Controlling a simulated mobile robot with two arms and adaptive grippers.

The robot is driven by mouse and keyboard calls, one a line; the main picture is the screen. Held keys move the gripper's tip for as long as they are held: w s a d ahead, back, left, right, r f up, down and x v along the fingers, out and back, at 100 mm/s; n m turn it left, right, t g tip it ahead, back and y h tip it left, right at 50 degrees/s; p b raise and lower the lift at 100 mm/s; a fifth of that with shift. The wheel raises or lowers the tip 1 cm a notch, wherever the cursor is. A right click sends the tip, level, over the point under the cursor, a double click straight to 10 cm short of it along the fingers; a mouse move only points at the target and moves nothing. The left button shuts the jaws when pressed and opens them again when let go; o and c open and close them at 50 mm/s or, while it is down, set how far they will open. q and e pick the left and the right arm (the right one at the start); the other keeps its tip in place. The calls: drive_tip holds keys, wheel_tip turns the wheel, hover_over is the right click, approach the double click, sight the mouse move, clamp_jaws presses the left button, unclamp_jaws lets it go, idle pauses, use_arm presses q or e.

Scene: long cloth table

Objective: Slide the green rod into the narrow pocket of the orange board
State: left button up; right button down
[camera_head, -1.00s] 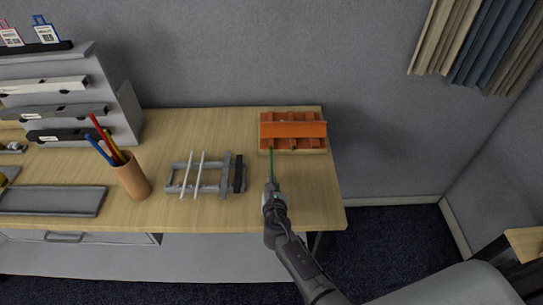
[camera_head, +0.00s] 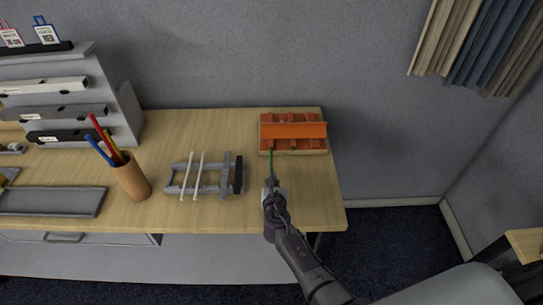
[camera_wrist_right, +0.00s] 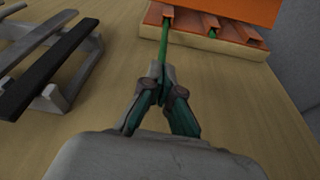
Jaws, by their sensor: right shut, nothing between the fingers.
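The orange board (camera_head: 293,130) lies at the back right of the table, with a raised orange plate across it. Its ribbed pockets face me; the board also shows in the right wrist view (camera_wrist_right: 240,8). The thin green rod (camera_head: 271,163) runs from my fingertips to the board's left front. In the wrist view the rod (camera_wrist_right: 163,45) reaches the mouth of the left pocket; its inner end is hidden. My right gripper (camera_wrist_right: 161,72) is shut at the rod's near end, with nothing held between the fingers. A small green piece (camera_wrist_right: 212,33) shows in another pocket. My left gripper is out of view.
A grey rack (camera_head: 183,188) with pale bars and a black bar stands left of my right gripper. A tan cup (camera_head: 132,182) with pencils stands further left, near a grey tray (camera_head: 52,202). The table right of the gripper is clear.

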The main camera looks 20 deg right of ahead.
sight(271, 157)
drive_tip(key=shift+w+d+f, duration=0.1)
drive_tip(key=shift+w+d, duration=0.05)
drive_tip(key=shift+w, duration=0.15)
drive_tip(key=shift+w+d+f, duration=0.15)
drive_tip(key=shift+w, duration=0.5)
drive_tip(key=shift+w+d+b, duration=0.25)
drive_tip(key=shift+w+b, duration=0.1)
drive_tip(key=shift+w, duration=0.4)
drive_tip(key=shift+w+d+b, duration=0.2)
drive_tip(key=shift+w+b, duration=0.15)
drive_tip(key=shift+w, duration=0.35)
drive_tip(key=shift+w+d+b, duration=0.2)
drive_tip(key=shift+w+b, duration=0.15)
drive_tip(key=shift+w, duration=0.4)
drive_tip(key=shift+w+d+b, duration=0.2)
drive_tip(key=shift+w+b, duration=0.15)
drive_tip(key=shift+w, duration=0.35)
drive_tip(key=shift+w+d+b, duration=0.2)
drive_tip(key=shift+w+b, duration=0.15)
drive_tip(key=shift+w, duration=0.4)
drive_tip(key=shift+s, duration=0.15)
